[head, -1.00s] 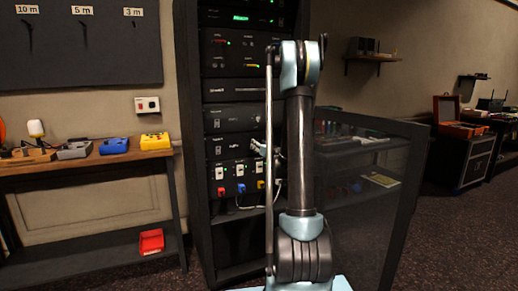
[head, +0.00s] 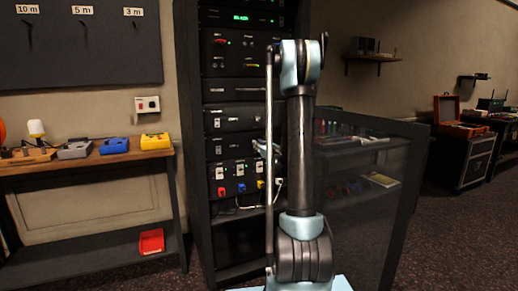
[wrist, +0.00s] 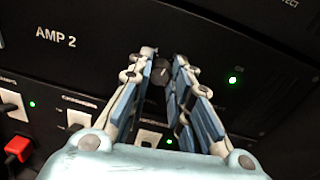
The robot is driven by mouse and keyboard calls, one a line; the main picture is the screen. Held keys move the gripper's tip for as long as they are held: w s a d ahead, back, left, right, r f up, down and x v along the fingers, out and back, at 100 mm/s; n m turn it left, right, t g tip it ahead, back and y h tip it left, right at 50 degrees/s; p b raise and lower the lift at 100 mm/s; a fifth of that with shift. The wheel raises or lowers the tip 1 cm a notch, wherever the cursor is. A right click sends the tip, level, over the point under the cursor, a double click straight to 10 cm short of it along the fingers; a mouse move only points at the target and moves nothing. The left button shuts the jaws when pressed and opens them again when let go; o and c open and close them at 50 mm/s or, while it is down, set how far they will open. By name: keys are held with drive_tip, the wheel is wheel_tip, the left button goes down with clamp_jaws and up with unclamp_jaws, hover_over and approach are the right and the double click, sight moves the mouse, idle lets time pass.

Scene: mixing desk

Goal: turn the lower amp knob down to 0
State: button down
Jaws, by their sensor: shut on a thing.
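The lower amp is the black panel marked AMP 2 (wrist: 56,38) in the wrist view. Its dark round knob (wrist: 160,70) sits between the fingertips of my gripper (wrist: 164,64), which is shut on it. The knob's pointer mark is too dark to read. A green light (wrist: 233,80) glows on the panel to the right of the knob. In the head view the lower amp (head: 230,146) is in the rack, and my arm hides its right part, the knob and most of my gripper.
Below the amp is a panel with white switches (wrist: 80,117) and a red plug (wrist: 18,148), close under my fingers. In the head view the rack (head: 190,130) has an open glass door (head: 365,225) on its right. A side table (head: 90,167) stands left.

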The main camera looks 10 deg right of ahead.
drive_tip(key=shift+s+a+f+n+t+h, duration=0.1)
drive_tip(key=shift+n+h, duration=0.2)
drive_tip(key=shift+n, duration=4.95)
drive_tip(key=shift+w+d+f+n+t+h, duration=0.1)
drive_tip(key=shift+n+h, duration=0.2)
drive_tip(key=shift+n, duration=5)
drive_tip(key=shift+s+a+n+t+h, duration=0.1)
drive_tip(key=shift+n+h, duration=0.2)
drive_tip(key=shift+n, duration=4.95)
drive_tip(key=c, duration=1.4)
unclamp_jaws()
